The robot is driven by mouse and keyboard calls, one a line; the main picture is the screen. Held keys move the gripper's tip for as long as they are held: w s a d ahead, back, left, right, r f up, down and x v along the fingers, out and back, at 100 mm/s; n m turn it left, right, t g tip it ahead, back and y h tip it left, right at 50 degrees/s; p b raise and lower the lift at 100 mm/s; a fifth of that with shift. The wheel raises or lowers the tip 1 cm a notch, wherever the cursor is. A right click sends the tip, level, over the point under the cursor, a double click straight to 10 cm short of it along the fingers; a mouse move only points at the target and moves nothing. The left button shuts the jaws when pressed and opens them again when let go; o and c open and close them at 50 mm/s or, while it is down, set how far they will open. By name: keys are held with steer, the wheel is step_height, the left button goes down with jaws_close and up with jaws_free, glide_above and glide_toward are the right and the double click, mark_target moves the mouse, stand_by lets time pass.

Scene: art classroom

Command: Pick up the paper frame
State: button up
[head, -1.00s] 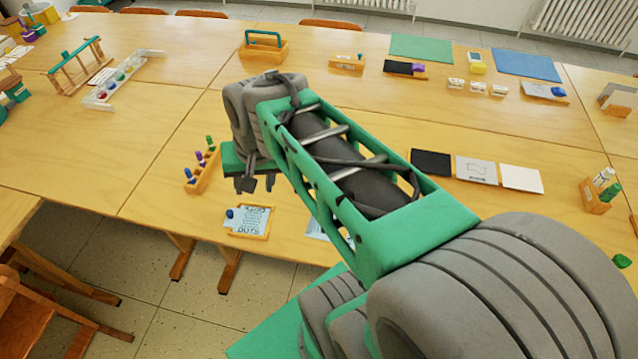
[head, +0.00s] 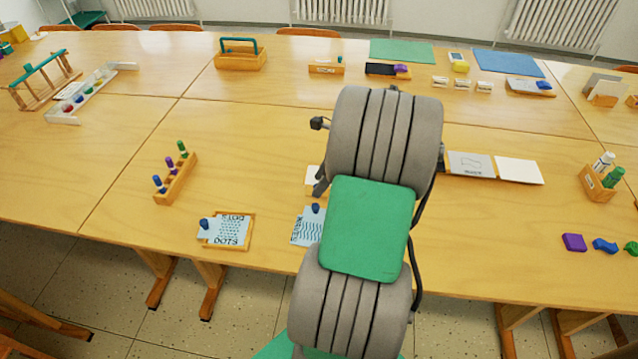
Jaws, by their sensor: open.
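I cannot tell for sure which thing is the paper frame. A wooden-rimmed frame (head: 251,232) with a pale blue sheet marked DOTS lies near the table's front edge, with a blue-knobbed piece on its left. A second pale blue patterned sheet (head: 305,230) lies to its right, partly hidden by my arm. A small white piece (head: 312,175) shows beside my arm. My gripper (head: 321,186) is mostly hidden behind my arm; a dark finger part shows over the table near that white piece. It is open, with nothing seen in it.
A wooden rack (head: 176,180) with several colored pegs stands left of my arm. A grey card (head: 470,163) and a white sheet (head: 519,171) lie to the right. A bottle holder (head: 597,184) stands at far right. The left table middle is clear.

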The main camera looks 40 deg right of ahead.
steer(key=shift+w+a+f, duration=0.1)
steer(key=shift+w+f, duration=0.05)
steer(key=shift+f, duration=0.25)
jaws_close()
